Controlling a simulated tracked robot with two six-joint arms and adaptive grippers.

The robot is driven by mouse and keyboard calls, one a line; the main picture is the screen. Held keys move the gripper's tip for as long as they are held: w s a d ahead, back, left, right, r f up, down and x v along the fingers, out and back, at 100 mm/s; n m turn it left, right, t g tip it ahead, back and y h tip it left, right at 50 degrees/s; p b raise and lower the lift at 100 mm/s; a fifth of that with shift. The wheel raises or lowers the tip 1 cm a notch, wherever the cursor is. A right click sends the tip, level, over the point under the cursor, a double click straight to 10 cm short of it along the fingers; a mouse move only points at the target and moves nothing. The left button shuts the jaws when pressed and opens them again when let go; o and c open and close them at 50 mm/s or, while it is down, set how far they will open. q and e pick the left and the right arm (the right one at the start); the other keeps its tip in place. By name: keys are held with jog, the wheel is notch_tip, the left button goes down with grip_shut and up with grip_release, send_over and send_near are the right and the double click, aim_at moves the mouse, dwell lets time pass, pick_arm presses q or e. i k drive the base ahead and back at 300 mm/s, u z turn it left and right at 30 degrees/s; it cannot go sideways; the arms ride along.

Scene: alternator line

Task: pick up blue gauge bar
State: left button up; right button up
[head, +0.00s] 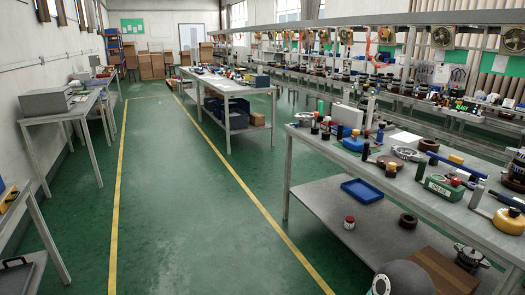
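A long blue bar (452,165), which looks like the blue gauge bar, lies on the top of the grey workbench (330,150) at the right. It lies at a slant among many small parts, with dark red round parts close to its left end. A second, shorter blue piece (506,200) lies nearer the right edge, beside a yellow round part; I cannot tell what it is. Neither of my grippers shows in the head view. A dark rounded part at the bottom edge seems to be mine.
A green box (444,187), a yellow round part (509,222) and several cylinders crowd the bench top. Its lower shelf holds a blue tray (362,190), a red-and-white jar (349,222) and a brown ring (408,221). The green floor (190,210) left of the bench is clear.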

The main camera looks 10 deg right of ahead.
aim_at(453, 160)
jog(key=z, duration=0.5)
jog(key=i, duration=1.5)
jog(key=z, duration=0.85)
jog(key=i, duration=0.55)
jog(key=z, duration=0.15)
jog(key=k, duration=0.85)
jog(key=z, duration=0.2)
jog(key=i, duration=0.85)
jog(key=u, duration=0.1)
